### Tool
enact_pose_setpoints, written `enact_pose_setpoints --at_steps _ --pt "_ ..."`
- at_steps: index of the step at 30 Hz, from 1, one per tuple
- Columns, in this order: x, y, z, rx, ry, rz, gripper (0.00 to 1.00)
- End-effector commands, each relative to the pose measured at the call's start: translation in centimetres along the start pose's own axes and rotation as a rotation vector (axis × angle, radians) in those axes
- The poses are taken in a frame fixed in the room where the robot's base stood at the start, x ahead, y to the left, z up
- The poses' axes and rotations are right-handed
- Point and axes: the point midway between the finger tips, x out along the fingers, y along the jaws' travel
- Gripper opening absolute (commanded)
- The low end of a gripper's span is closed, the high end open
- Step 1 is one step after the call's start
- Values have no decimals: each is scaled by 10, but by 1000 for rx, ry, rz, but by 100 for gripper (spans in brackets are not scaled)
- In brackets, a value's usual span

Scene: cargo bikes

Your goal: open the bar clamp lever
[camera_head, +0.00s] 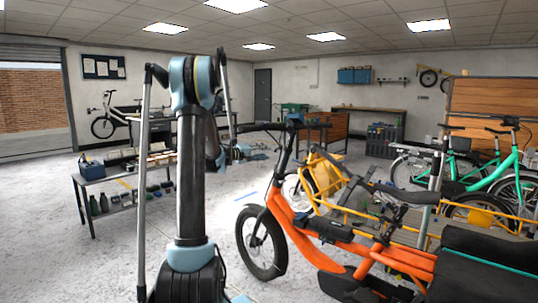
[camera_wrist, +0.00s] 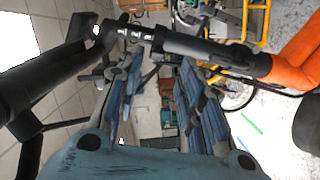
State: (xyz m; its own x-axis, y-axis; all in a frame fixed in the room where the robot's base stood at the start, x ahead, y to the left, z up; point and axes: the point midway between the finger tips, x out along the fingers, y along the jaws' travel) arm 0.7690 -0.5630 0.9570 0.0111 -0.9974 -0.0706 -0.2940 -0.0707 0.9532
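The orange cargo bike (camera_head: 300,222) stands right of my arm in the head view, with its black handlebar (camera_head: 265,127) on a tall dark stem (camera_head: 284,155). In the wrist view the stem (camera_wrist: 205,48) runs across the top from the orange frame (camera_wrist: 298,62) to a silver section (camera_wrist: 135,33) and dark bar parts at the left. I cannot clearly pick out the clamp lever among these parts. My gripper (camera_head: 262,153) is near the handlebar and stem in the head view. In the wrist view its blue-grey fingers (camera_wrist: 160,68) are spread, with nothing held between them.
A yellow-framed bike (camera_head: 325,175) stands close behind the orange one, and green bikes (camera_head: 475,165) stand at the right. A low grey table (camera_head: 92,178) with bottles is at the left. The pale floor between this table and my arm is partly clear.

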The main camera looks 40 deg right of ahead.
Motion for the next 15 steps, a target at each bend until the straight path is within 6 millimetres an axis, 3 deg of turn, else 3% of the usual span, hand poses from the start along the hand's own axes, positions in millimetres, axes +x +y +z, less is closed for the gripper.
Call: enact_pose_setpoints --at_steps 6,15 --pt "-30 -1 -1 0 2 -1 35" --pt "-38 0 0 0 0 0 35"
